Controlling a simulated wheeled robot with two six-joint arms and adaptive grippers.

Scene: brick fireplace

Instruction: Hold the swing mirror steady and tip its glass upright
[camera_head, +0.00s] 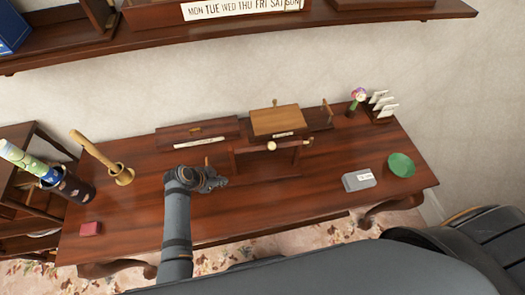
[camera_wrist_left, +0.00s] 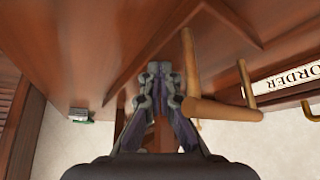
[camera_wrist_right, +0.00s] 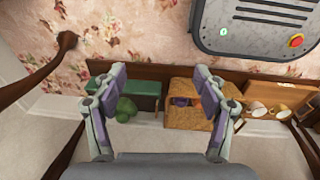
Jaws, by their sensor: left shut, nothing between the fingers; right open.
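The swing mirror appears to be the dark red-brown stand (camera_head: 270,168) at the middle of the desk, with a tan wooden panel (camera_head: 276,120) lying nearly flat above and behind it. Pale knobs show at its front; no glass face is visible. My left gripper (camera_head: 222,181) is shut and empty, just left of the stand and low over the desk. In the left wrist view my left gripper (camera_wrist_left: 160,72) points at the dark wood, with tan wooden rods (camera_wrist_left: 218,110) close to its right; contact is unclear. My right gripper (camera_wrist_right: 160,85) is open and empty, away from the desk.
Behind stands a labelled wooden box (camera_head: 185,135). To the left are a brass holder with a wooden stick (camera_head: 122,176), a dark cylinder (camera_head: 72,186) and a red block (camera_head: 90,228). The front middle desk is clear.

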